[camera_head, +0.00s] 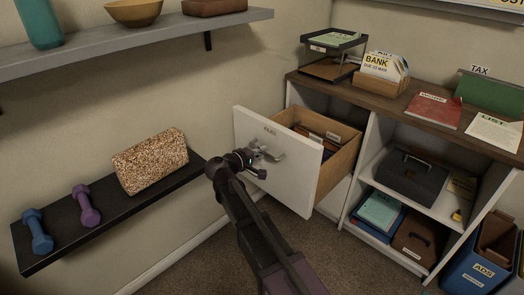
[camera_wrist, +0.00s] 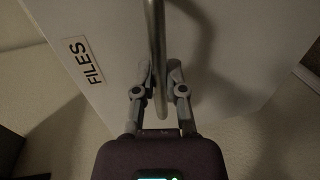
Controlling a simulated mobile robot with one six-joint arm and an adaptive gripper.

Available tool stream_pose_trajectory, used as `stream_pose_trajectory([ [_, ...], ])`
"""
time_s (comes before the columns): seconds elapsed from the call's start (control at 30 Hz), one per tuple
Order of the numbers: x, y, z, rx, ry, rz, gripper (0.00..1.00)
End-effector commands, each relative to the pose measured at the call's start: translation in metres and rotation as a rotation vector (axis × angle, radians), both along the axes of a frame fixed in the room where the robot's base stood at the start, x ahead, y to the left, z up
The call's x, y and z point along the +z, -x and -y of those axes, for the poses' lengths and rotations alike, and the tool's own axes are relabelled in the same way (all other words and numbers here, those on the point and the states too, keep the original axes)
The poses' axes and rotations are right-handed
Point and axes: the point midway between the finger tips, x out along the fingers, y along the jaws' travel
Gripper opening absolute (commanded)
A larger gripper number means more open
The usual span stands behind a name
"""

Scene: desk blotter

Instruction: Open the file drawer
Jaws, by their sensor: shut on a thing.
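The file drawer (camera_head: 282,178) has a white front and wooden sides and is pulled well out of the white cabinet. Folders show inside it. A "FILES" label is on its front, and the label also shows in the wrist view (camera_wrist: 84,60). My gripper (camera_head: 266,160) is at the drawer front, shut on the metal handle. In the wrist view the handle (camera_wrist: 157,50) runs between the two fingers of my gripper (camera_wrist: 160,88). Part of the handle is hidden by my gripper in the head view.
A black shelf (camera_head: 120,215) with dumbbells and a speckled block is at the left. Open cabinet shelves at the right hold a dark case (camera_head: 410,176). A blue bin (camera_head: 478,268) stands at the lower right. Carpet (camera_head: 335,262) is clear before the cabinet.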

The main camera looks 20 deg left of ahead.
Motion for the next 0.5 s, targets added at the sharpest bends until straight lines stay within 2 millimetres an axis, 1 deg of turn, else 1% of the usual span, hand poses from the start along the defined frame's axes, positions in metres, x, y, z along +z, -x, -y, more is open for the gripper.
stream_pose_trajectory([
  [0.37,0.0,-0.0029,0.0059,-0.005,-0.001,0.0,0.0],
  [0.4,0.0,-0.0033,0.0063,-0.006,-0.001,0.0,0.24],
  [0.5,0.0,-0.0037,0.0073,-0.008,0.0,0.0,0.51],
])
